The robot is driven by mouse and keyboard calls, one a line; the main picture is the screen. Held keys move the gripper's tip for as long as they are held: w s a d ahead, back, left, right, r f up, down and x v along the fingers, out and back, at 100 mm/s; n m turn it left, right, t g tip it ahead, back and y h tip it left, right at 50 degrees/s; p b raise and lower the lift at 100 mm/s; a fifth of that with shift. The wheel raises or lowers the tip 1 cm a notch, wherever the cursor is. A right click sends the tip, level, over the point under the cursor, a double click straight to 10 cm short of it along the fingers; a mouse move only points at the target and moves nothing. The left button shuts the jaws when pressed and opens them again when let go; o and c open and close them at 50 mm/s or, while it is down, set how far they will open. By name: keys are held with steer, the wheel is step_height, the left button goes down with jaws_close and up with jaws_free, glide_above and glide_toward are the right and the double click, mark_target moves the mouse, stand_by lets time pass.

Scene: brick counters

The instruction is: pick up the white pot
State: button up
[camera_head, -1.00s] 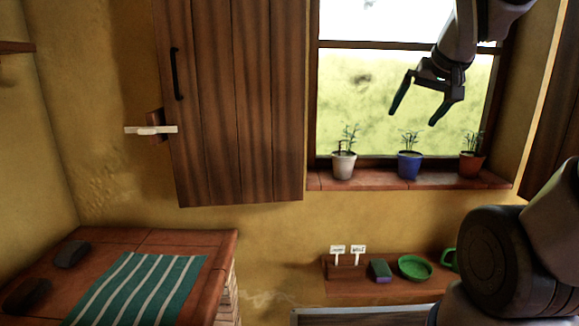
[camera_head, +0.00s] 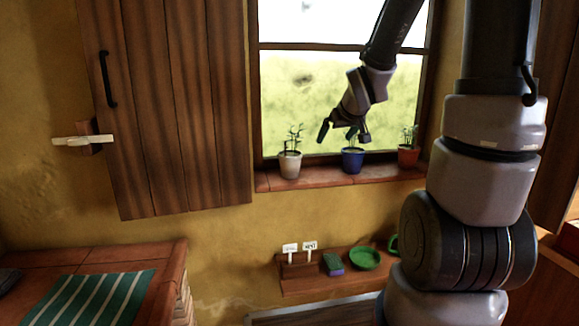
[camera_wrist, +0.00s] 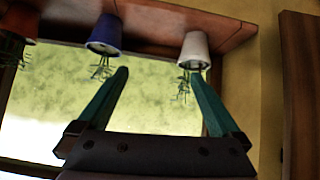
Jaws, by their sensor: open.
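The white pot (camera_head: 290,164) with a small green plant stands upright at the left end of the brick windowsill. In the wrist view, which looks upside down, the white pot (camera_wrist: 195,49) is at the upper right, just beyond the tip of the right finger. My gripper (camera_head: 344,135) is open and empty. In the head view it appears in front of the window, to the right of the white pot and over the blue pot's plant. Its two fingers (camera_wrist: 158,78) point toward the sill in the wrist view. Nothing is between them.
A blue pot (camera_head: 353,162) and a terracotta pot (camera_head: 408,157) stand to the right on the sill (camera_head: 325,181). A wooden shutter (camera_head: 175,110) is at the left. A shelf (camera_head: 310,285) below holds a green bowl (camera_head: 365,258) and a sponge (camera_head: 333,263).

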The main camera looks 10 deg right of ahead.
steer(key=w+a+f+n+t+y, duration=0.1)
steer(key=w+a+f+n+y, duration=0.1)
steer(key=w+f, duration=0.5)
steer(key=n+t+y, duration=0.1)
steer(key=t+y, duration=0.3)
glide_toward(290, 167)
steer(key=w+d+f, duration=0.1)
steer(key=w+f, duration=0.1)
steer(key=w, duration=0.1)
steer(key=x, duration=1.1)
steer(key=shift+r, duration=0.25)
steer(key=shift+n+t, duration=0.3)
jaws_close()
steer(key=shift+r, duration=0.1)
